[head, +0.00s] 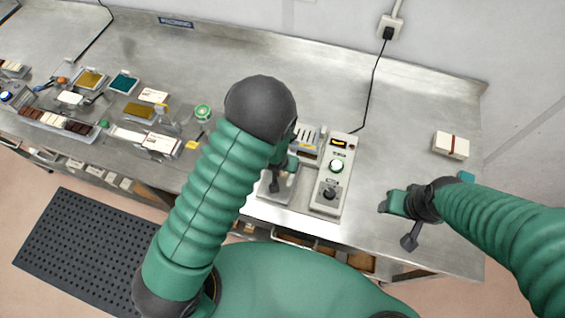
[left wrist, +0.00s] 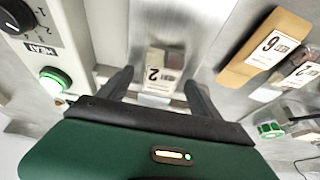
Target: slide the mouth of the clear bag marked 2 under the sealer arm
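The clear bag marked 2 (left wrist: 160,58) shows in the left wrist view, with brown and grey contents and a white label. It lies between the spread fingers of my left gripper (left wrist: 160,88), with a gap on each side. In the head view my left gripper (head: 283,172) is beside the sealer (head: 331,178), and my arm hides much of that spot. The sealer has a lit green button (left wrist: 55,82) and a HEAT knob. I cannot make out its sealing arm clearly or where the bag's mouth lies. My right gripper (head: 395,203) is empty, right of the sealer.
A tan packet marked 9 (left wrist: 264,47) and another labelled packet (left wrist: 300,75) lie to the right in the wrist view. A green tape roll (head: 203,112) and several trays and packets fill the left bench. A white banded box (head: 451,146) stands right.

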